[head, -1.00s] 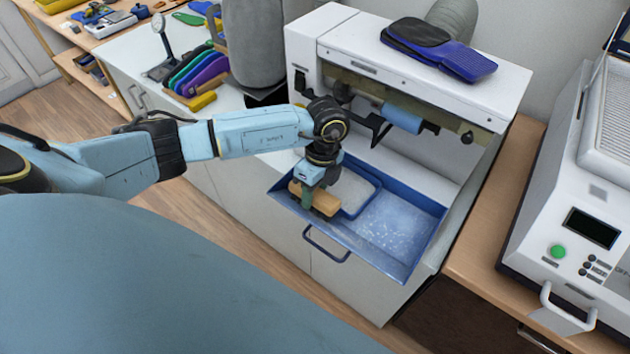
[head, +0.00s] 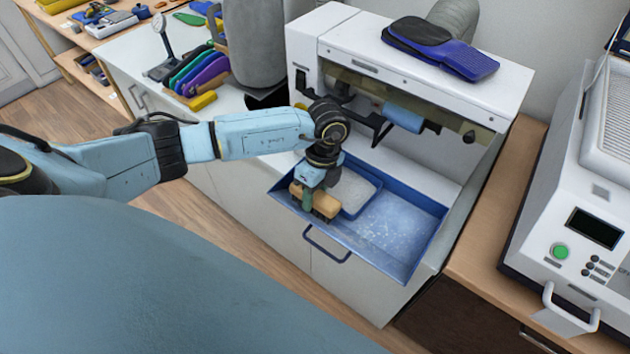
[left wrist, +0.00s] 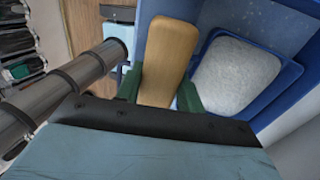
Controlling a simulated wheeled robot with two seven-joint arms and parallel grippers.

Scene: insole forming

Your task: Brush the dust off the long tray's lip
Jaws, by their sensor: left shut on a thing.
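The long blue tray (head: 408,262) juts out like a drawer from under the white machine, with pale dust scattered on its floor. Its front lip carries a dark handle (head: 327,246). My left gripper (head: 312,203) is shut on a wooden brush (head: 323,204) at the tray's left end, by the front lip. In the left wrist view the brush's wooden back (left wrist: 168,50) sits between green fingers. The bristles are mostly hidden, so I cannot tell whether they touch the lip. My right gripper is not in view.
The white machine (head: 440,75) with a blue roller (head: 403,117) overhangs the tray's back. The tray's right half is free of objects.

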